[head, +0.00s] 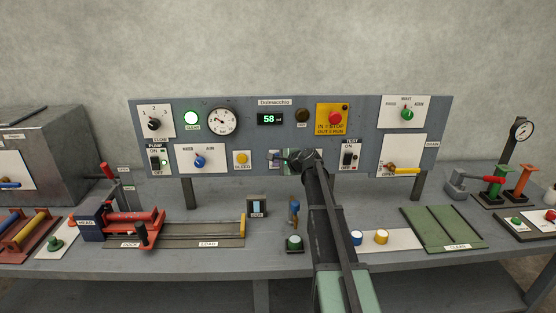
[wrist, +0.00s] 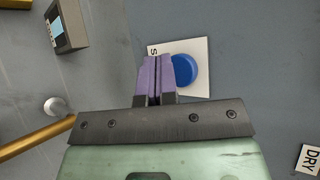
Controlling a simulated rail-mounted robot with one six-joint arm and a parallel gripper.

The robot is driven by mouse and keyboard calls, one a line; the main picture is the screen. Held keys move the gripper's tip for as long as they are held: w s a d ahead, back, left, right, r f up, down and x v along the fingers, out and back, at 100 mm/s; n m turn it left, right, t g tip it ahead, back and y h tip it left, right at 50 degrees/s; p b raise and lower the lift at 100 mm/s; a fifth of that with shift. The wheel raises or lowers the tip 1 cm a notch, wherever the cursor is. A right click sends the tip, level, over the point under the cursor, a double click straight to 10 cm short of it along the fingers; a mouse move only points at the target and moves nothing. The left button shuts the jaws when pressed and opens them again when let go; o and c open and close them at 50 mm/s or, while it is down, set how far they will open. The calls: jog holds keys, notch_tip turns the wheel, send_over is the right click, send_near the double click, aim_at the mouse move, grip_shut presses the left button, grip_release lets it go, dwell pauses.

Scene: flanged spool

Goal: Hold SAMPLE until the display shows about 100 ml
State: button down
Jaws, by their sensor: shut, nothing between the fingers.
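The display (head: 269,119) on the grey panel reads 58 ml in green in the head view. My gripper (wrist: 155,62) has purple fingers that are shut together and empty. They lie over the left part of a white plate with a blue round button (wrist: 184,72) in the wrist view. Only the letter S of the plate's label shows; my fingers hide the rest. The fingers overlap the button's left edge; I cannot tell whether they press it. In the head view my gripper (head: 275,157) is at the panel's lower middle, partly hidden by my arm.
The panel also carries a yellow BLEED button (head: 242,158) left of my gripper and a TEST switch (head: 347,157) to its right. A red stop button (head: 335,117) sits above right. Several fixtures stand on the bench (head: 210,259) below.

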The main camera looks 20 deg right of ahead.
jog(key=shift+w, duration=0.1)
dwell(0.7)
jog(key=shift+w+d, duration=0.15)
jog(key=shift+w, duration=0.15)
jog(key=shift+w+d, duration=0.2)
jog(key=shift+w, duration=0.3)
dwell(0.7)
jog(key=shift+s, duration=0.15)
dwell(2.1)
jog(key=shift+s+a, duration=0.35)
jog(key=shift+s, duration=0.4)
jog(key=shift+s+a, duration=0.3)
jog(key=shift+s, duration=0.45)
jog(key=shift+s+a, duration=0.35)
jog(key=shift+s, duration=0.45)
jog(key=shift+s+a, duration=0.3)
jog(key=shift+s, duration=0.45)
dwell(0.4)
